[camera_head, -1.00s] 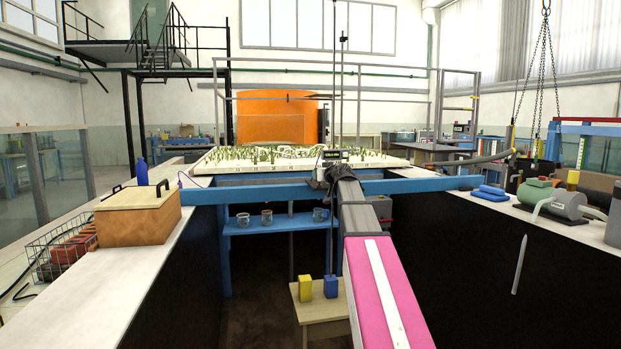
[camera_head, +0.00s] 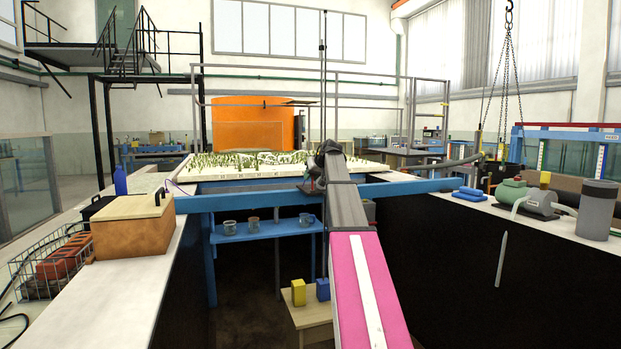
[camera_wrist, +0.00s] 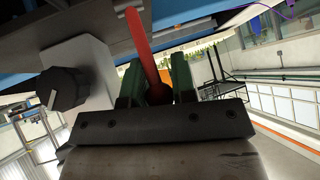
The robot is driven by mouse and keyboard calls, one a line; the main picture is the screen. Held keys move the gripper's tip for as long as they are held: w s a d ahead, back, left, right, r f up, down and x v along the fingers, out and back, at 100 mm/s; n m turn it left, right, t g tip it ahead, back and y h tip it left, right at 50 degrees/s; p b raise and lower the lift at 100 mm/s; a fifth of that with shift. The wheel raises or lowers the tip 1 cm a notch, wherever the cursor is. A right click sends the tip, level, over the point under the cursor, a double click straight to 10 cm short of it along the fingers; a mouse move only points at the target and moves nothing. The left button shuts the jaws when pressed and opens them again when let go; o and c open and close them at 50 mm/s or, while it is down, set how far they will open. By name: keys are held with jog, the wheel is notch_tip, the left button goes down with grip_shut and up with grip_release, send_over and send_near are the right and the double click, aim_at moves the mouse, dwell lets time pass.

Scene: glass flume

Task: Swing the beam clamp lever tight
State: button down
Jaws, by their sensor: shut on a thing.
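The red clamp lever (camera_wrist: 138,42) shows in the wrist view as a long handle between the two green-padded fingers. My gripper (camera_wrist: 156,78) is shut on the lever near its lower end. The free end of the lever points up and slightly left in that view. A grey clamp block (camera_wrist: 92,70) with a dark knob (camera_wrist: 63,88) is just left of the fingers. In the head view, my arm reaches to the blue cross beam (camera_head: 250,199). There my wrist hides most of the clamp and the gripper's fingers.
A thin upright rod (camera_head: 323,90) rises at the beam behind my wrist. Pots stand on a blue shelf (camera_head: 265,236) below the beam. Yellow (camera_head: 298,292) and blue blocks sit on a low table. A wooden box (camera_head: 133,226) is on the left ledge; a pump (camera_head: 540,203) is right.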

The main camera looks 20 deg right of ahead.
jog(key=shift+w, duration=0.1)
dwell(0.4)
jog(key=c, duration=0.9)
grip_release()
jog(key=v, duration=1)
jog(key=shift+r, duration=0.35)
